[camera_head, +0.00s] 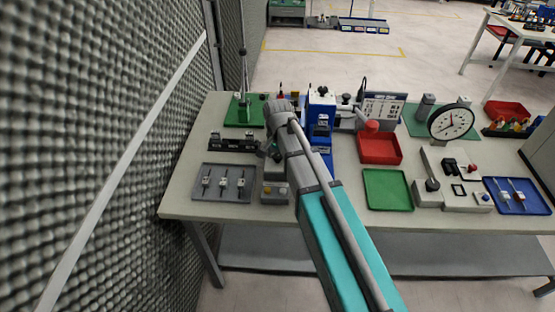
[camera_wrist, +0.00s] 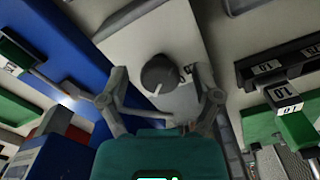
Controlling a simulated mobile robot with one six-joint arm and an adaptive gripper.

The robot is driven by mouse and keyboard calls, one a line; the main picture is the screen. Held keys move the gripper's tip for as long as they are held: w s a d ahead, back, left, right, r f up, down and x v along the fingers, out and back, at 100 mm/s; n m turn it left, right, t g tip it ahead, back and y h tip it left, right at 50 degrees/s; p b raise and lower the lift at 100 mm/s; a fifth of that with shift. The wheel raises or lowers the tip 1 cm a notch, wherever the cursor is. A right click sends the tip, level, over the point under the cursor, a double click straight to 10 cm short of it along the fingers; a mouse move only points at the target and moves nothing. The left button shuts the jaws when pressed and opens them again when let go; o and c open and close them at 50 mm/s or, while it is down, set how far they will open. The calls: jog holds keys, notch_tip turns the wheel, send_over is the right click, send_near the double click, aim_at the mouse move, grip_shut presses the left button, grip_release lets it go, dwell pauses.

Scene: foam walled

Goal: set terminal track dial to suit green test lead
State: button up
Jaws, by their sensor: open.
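In the wrist view a round dark grey dial knob (camera_wrist: 160,73) with a pale pointer mark stands on a light grey housing (camera_wrist: 185,103). A partly hidden number label lies at its right. My gripper (camera_wrist: 161,82) is open, with one finger on each side of the knob; I cannot tell whether either touches it. The black track also shows in the head view (camera_head: 225,144), left of my gripper (camera_head: 272,153). I cannot identify the green test lead for certain.
A grey tray (camera_head: 204,194) with several small parts lies at the front left. A blue fixture (camera_head: 321,108) stands close behind my arm. A red bin (camera_head: 380,148), green tray (camera_head: 388,190) and clock (camera_head: 451,122) are to the right. A grey foam wall (camera_head: 100,130) borders the left.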

jog(key=shift+f, duration=0.1)
grip_shut()
dwell(0.5)
jog(key=shift+n, duration=0.5)
jog(key=n, duration=0.4)
jog(key=shift+n, duration=2)
